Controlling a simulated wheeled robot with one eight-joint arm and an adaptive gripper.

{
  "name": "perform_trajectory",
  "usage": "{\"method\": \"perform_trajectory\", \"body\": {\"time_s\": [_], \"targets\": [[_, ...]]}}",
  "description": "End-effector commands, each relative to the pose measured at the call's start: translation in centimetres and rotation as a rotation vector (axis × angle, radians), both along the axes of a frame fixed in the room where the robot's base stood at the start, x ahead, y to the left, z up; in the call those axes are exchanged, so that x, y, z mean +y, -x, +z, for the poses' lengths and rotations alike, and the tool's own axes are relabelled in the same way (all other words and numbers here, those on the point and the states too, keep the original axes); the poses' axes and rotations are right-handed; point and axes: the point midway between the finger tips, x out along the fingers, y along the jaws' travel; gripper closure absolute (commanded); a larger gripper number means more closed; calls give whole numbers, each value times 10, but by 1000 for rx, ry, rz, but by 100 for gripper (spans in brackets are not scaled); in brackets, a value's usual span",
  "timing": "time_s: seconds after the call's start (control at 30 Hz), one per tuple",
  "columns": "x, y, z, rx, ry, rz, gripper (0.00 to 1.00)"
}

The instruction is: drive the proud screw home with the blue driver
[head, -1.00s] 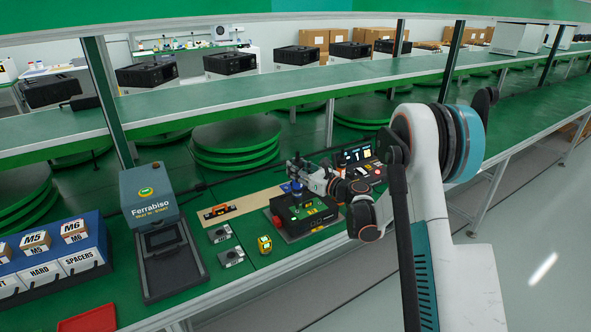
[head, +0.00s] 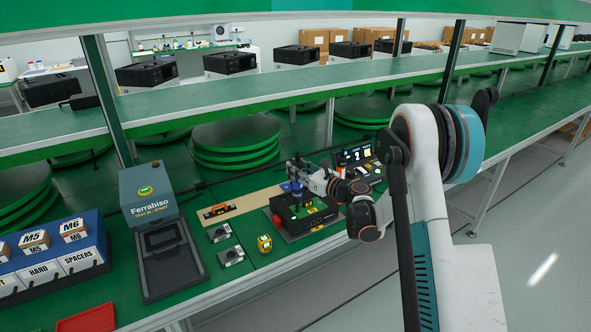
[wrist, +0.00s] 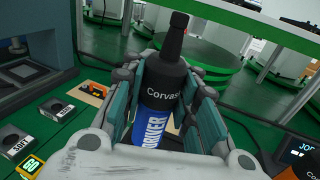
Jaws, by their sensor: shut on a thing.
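The blue driver (wrist: 160,100) stands between the fingers of my gripper (wrist: 165,110) in the wrist view, its black upper part marked "Corvas" and its blue part below. My gripper is shut on it. In the head view my gripper (head: 297,180) holds the driver (head: 297,192) roughly upright above a dark unit with a green top (head: 304,210). The unit sits on the green bench and has a red part on its left side. The screw is not discernible, and I cannot tell whether the driver tip touches anything.
A blue-grey "Ferrabiso" press (head: 150,205) stands left of the unit. Two small dark blocks (head: 230,256) and a yellow cube (head: 264,243) lie between them. A lit display (head: 355,156) stands right. Labelled bins (head: 60,265) are far left.

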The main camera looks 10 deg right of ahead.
Motion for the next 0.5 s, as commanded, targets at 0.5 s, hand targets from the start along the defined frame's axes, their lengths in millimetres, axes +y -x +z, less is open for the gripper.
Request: {"method": "perform_trajectory", "body": {"time_s": [0.5], "targets": [[0,0,31,0,-1,0,100]]}}
